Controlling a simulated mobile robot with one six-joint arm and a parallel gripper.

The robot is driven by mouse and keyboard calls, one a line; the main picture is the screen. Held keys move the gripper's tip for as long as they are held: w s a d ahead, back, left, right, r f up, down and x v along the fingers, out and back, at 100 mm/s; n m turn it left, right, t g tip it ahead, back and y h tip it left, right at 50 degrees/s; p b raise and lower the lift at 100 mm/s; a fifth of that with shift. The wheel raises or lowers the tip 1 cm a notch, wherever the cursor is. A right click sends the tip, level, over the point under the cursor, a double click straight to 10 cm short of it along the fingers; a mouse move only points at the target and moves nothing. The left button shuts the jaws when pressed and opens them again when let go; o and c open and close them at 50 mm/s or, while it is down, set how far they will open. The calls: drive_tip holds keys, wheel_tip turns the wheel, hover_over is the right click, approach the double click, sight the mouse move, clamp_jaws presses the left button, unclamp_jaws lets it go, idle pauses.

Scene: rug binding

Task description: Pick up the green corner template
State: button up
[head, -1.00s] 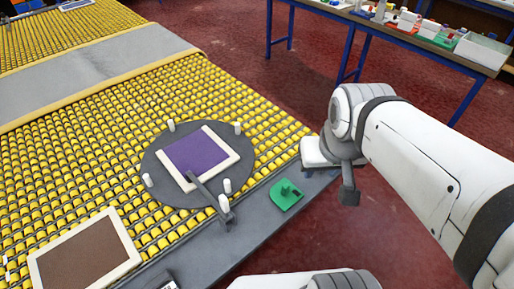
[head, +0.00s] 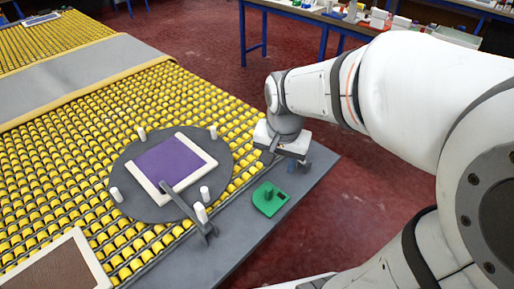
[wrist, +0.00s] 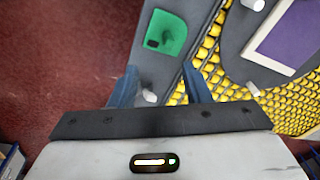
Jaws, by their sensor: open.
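The green corner template (head: 268,199) lies flat on the grey border strip beside the roller table, near the table's edge. It is a small rounded plate with a dark square spot near one corner. It also shows at the top of the wrist view (wrist: 167,38). My gripper (head: 292,166) is above the strip, behind and a little right of the template in the head view. In the wrist view its two bluish fingers (wrist: 160,88) are spread apart with nothing held, and the template lies beyond their tips.
A dark round turntable (head: 135,200) with white pegs holds a purple rug (head: 168,157) in a cream frame. A grey lever (head: 190,209) lies across its edge near the template. A brown framed rug (head: 50,270) is at lower left. A bench (head: 340,22) stands behind.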

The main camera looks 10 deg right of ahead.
sight(269, 188)
drive_tip(key=w+f+m+b, duration=0.1)
drive_tip(key=w+f, duration=0.1)
drive_tip(key=f, duration=0.2)
drive_tip(key=w+f+m+g+b, duration=0.1)
drive_tip(key=w+f+m+b, duration=0.1)
drive_tip(key=f, duration=0.2)
drive_tip(key=w+f+m+b, duration=0.1)
drive_tip(key=w+f, duration=0.1)
drive_tip(key=f, duration=0.2)
drive_tip(key=shift+d+f+m+g+b, duration=0.2)
drive_tip(key=shift+m+g+b, duration=0.1)
drive_tip(key=shift+m, duration=0.1)
drive_tip(key=f, duration=0.8)
drive_tip(key=shift+w+a, duration=0.2)
drive_tip(key=shift+w, duration=0.05)
drive_tip(key=shift+r, duration=0.1)
clamp_jaws()
